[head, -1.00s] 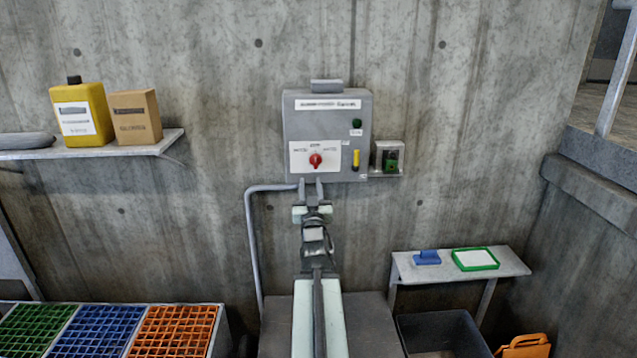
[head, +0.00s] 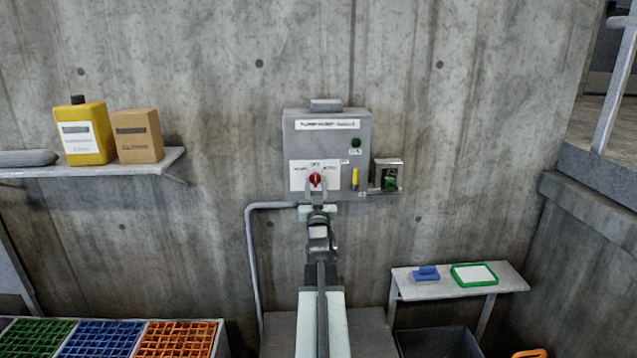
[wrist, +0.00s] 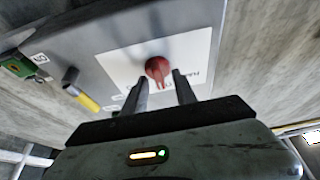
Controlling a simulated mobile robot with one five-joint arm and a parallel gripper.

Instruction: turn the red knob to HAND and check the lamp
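The red knob (head: 315,180) sits on a white plate on the front of the grey control box (head: 300,139) on the concrete wall. A dark green lamp (head: 356,143) is at the box's upper right and does not look lit. My gripper (head: 316,190) is just below and in front of the knob, with its fingers apart and pointing at the box. In the wrist view the knob (wrist: 158,70) shows between and beyond the tips of my open gripper (wrist: 160,90). I cannot see contact.
A yellow part (head: 355,179) is on the box's right side. A small grey holder (head: 386,176) with a green item is beside it. A shelf (head: 172,162) carries a yellow canister and a carton at left. A low bench (head: 410,290) stands at right.

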